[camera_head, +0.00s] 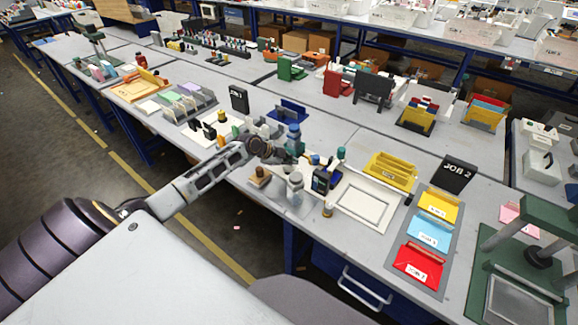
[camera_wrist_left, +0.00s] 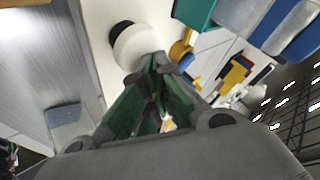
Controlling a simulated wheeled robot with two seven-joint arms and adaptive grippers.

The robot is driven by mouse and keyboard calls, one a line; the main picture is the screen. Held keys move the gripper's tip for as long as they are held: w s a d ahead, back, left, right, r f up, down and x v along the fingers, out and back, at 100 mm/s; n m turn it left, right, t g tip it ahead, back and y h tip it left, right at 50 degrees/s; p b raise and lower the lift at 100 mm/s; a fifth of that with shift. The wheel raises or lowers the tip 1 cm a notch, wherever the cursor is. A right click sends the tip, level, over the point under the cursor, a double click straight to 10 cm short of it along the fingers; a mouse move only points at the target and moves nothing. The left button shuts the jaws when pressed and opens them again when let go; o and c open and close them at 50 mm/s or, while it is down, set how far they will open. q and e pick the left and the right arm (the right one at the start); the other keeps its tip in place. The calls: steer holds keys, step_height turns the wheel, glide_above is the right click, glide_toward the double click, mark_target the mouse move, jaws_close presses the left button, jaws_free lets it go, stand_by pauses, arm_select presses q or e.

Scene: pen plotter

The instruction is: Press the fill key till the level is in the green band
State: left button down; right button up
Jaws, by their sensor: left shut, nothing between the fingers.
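My left gripper (camera_head: 290,158) reaches in from the left over the near edge of the bench, among small bottles and devices. In the left wrist view its fingers (camera_wrist_left: 158,65) are closed together with nothing between them. A small dark device with a blue face (camera_head: 322,180) stands right of the gripper in the head view. I cannot make out the fill key, the level or the green band. My right gripper is not in view.
A grey-white bottle (camera_head: 295,189) and a wooden-topped stamp (camera_head: 260,176) stand near the bench edge below the gripper. A pale framed plate (camera_head: 365,206) lies to the right. Yellow, blue and red folders (camera_head: 428,236) and a JOB 2 sign (camera_head: 457,173) are farther right.

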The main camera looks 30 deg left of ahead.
mark_target(290, 167)
arm_select(q)
steer(key=shift+f, duration=0.25)
stand_by(0.3)
steer(key=shift+f, duration=0.1)
stand_by(0.4)
steer(key=shift+r+p, duration=0.35)
steer(key=shift+r, duration=0.8)
steer(key=shift+r+p, duration=1.8)
steer(key=shift+r, duration=0.75)
